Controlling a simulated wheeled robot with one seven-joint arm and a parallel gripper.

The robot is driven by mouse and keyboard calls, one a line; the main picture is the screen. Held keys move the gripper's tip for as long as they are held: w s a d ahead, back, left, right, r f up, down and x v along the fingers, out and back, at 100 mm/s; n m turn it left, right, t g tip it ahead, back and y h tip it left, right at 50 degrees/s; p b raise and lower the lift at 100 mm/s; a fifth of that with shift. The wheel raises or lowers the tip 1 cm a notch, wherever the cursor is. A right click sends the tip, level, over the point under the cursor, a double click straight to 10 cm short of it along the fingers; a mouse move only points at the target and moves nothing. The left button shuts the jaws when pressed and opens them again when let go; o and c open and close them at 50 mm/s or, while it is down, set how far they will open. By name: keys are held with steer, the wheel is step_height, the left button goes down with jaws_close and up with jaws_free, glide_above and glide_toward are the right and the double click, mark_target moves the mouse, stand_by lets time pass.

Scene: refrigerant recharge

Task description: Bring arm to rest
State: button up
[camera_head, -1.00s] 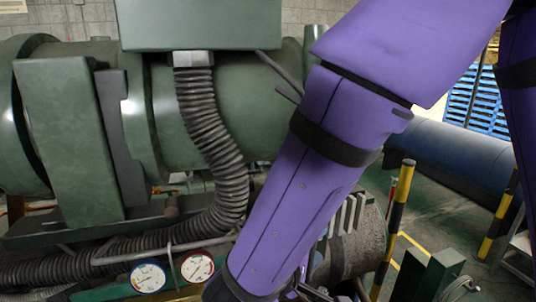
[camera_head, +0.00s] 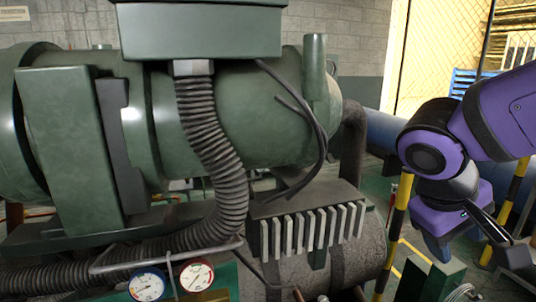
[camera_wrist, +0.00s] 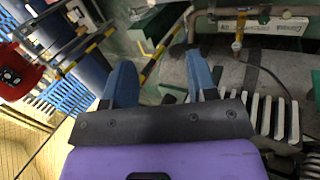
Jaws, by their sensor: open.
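My arm (camera_head: 500,110) is purple with black joints and is folded at the right side of the head view. My gripper (camera_wrist: 160,75) shows in the wrist view as two blue fingers set well apart. Nothing is between the fingers. In the head view the gripper hangs low at the right, near a yellow-and-black post, and its fingertips are hard to make out. It is apart from the big green machine (camera_head: 230,110).
A blue gauge (camera_head: 147,284) and a red gauge (camera_head: 197,275) sit low at front left. A ribbed hose (camera_head: 213,140) hangs from the green machine. Grey fins (camera_head: 312,230) top a dark cylinder. Yellow-and-black posts (camera_head: 396,225) and a blue pipe (camera_head: 382,130) stand right.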

steer(key=s+d+r+m+t+y, duration=0.2)
steer(key=s+r+t+y, duration=0.1)
steer(key=r+t+y, duration=0.1)
steer(key=shift+s+d+r+y, duration=0.35)
steer(key=shift+r+y, duration=0.35)
steer(key=shift+r, duration=0.25)
stand_by(0.4)
